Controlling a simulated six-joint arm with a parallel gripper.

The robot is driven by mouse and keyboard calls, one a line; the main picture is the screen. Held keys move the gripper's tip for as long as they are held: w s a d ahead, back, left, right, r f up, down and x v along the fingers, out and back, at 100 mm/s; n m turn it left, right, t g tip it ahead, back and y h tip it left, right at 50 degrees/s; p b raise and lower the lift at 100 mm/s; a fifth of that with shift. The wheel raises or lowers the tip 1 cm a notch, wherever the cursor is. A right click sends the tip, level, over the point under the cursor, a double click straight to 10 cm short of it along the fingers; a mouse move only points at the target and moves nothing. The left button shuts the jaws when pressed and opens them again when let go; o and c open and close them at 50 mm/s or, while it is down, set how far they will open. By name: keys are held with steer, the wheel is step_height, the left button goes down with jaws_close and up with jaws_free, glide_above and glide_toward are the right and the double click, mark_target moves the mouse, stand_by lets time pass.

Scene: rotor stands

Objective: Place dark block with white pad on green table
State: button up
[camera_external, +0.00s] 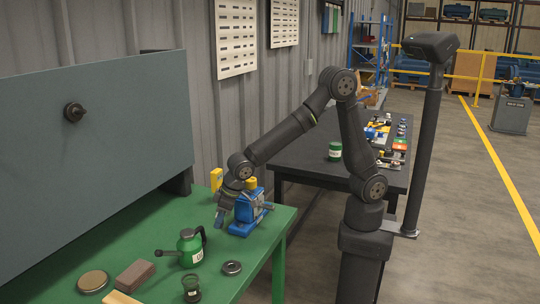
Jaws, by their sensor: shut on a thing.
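My gripper (221,214) is low over the far right end of the green table (190,213), beside a blue device with a yellow top (250,208). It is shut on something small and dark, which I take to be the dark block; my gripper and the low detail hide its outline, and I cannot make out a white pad. I cannot tell whether the held thing touches the table.
A yellow piece (216,179) stands behind my gripper. Nearer are a green oil can (190,248), a metal ring (232,267), a jar (192,289), a brown block (135,275), a round tin (93,281) and a tan block (121,297). A grey-blue panel (95,150) rises behind.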

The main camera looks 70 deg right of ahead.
mark_target(218, 241)
steer(key=shift+f, duration=3.1)
steer(key=shift+f, duration=0.1)
steer(key=o, duration=1)
steer(key=shift+c, duration=0.2)
steer(key=v, duration=1.2)
steer(key=shift+d, duration=0.1)
